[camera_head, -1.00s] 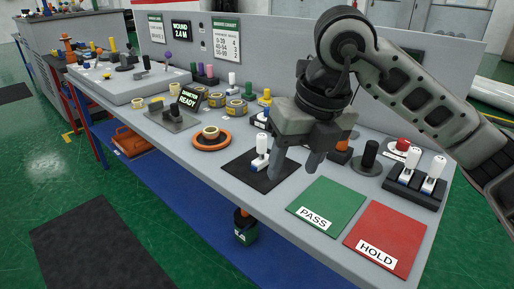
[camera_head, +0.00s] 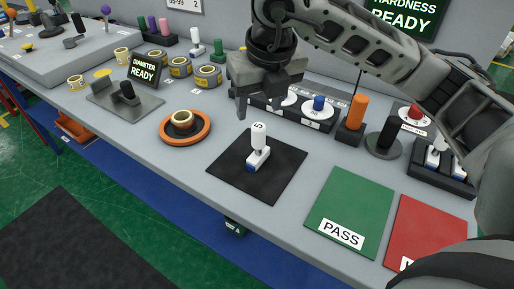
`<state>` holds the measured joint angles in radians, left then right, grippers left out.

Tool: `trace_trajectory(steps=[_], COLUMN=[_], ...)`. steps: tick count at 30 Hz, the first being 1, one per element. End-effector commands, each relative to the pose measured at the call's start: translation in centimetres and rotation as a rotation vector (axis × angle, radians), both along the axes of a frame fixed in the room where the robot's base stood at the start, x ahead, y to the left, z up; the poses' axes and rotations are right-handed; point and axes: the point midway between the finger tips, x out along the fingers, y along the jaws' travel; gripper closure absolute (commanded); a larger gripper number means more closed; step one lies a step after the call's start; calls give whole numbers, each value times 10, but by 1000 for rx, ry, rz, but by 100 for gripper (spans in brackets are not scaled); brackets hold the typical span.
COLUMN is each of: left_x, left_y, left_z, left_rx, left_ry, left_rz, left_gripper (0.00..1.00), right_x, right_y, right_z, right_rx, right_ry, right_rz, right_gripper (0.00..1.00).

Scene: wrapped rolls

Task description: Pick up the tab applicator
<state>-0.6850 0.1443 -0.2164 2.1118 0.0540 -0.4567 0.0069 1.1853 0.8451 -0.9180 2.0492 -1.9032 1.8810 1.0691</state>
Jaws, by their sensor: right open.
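A white-handled tool (camera_head: 258,150) with a blue-tipped white base stands upright on a black mat (camera_head: 228,165) at the middle of the bench. Its top is marked "S", and it looks like the tab applicator. Two similar white-handled tools (camera_head: 434,157) sit in a black holder at the right, partly covered by my arm. My right gripper (camera_head: 264,108) is open and empty. It hangs above and behind the tool on the mat, fingers pointing down, apart from it. My left gripper is not in view.
A green PASS mat (camera_head: 350,205) and a red HOLD mat (camera_head: 428,228) lie to the right. An orange ring dish (camera_head: 203,134) holding a roll is at the left. Behind stand a black dial panel (camera_head: 318,124), an orange post (camera_head: 356,112) and a black post (camera_head: 386,134).

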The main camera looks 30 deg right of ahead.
Motion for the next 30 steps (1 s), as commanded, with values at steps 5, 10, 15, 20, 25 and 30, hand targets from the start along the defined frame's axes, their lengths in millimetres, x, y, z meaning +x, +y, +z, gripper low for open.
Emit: trace_trajectory(steps=[5, 10, 15, 20, 25, 30], left_x=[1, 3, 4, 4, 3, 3], left_y=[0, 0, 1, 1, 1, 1], left_z=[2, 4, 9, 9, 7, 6], left_rx=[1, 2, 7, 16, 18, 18], left_ry=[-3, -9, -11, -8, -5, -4], left_rz=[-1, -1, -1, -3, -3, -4], left_gripper=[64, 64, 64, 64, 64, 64], right_x=[7, 10, 11, 16, 19, 19], right_y=[-1, -1, -5, -6, -6, -6], right_z=[-29, -39, -60, -82, -89, -89], right_rx=[0, 0, -2, 0, 1, 1], right_ry=[2, 1, 5, 3, -1, -1], right_rz=[0, 1, 0, 0, 1, 1], right_gripper=[48, 48, 48, 48, 48, 51])
